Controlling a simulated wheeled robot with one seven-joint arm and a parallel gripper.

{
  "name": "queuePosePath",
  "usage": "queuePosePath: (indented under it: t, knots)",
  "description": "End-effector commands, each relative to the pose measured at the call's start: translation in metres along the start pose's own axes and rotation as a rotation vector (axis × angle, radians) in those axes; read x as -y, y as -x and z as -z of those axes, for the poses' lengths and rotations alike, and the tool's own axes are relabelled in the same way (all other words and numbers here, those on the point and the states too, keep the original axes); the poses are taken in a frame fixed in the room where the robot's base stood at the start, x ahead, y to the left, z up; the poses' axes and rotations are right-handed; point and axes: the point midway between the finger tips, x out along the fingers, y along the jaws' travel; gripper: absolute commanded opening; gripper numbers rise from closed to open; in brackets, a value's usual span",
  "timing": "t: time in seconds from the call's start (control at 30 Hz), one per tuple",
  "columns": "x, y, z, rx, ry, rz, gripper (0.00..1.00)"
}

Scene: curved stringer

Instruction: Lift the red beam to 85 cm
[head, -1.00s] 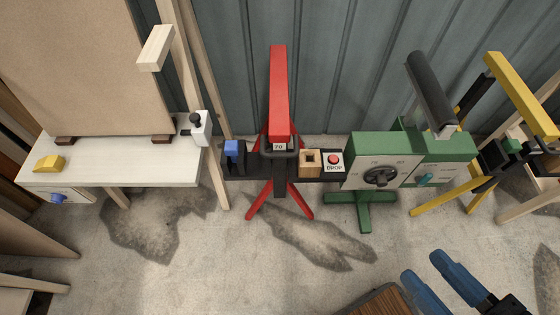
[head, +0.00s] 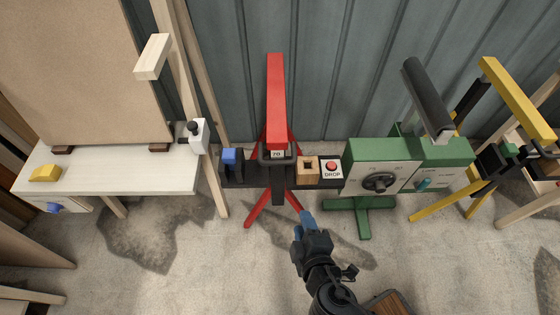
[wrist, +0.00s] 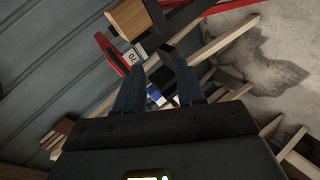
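The red beam (head: 276,100) lies on top of a stand with red legs (head: 263,205) against the metal wall. A display (head: 276,155) below the beam's near end reads 70. A dark handle (head: 290,161) is at the stand's front, with a red DROP button (head: 331,167) to its right. My gripper (head: 307,218) is in front of the stand, lower than the handle in the picture and near the right red leg. The wrist view shows my gripper's blue fingers (wrist: 158,88) apart with nothing clearly held; the 70 display (wrist: 131,56) shows beyond them.
A wooden block with a hole (head: 307,170) and a blue switch (head: 231,156) flank the handle. A green machine with a dial (head: 380,165) stands right, a yellow stand (head: 515,100) beyond it. A white table (head: 110,170) stands left. The concrete floor (head: 200,270) is open in front.

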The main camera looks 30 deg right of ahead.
Motion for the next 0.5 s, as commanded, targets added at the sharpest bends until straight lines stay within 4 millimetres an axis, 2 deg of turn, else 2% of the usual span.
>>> queuePosePath:
  t: [0.03,0.2,0.33,0.5]
  knots:
    - [-0.010,-0.019,0.014,0.015,0.057,-0.051,0.39]
    - [-0.041,-0.055,0.046,0.068,0.210,-0.206,0.39]
    - [-0.058,-0.066,0.061,0.091,0.268,-0.282,0.39]
    - [-0.067,-0.075,0.066,0.100,0.289,-0.311,0.39]
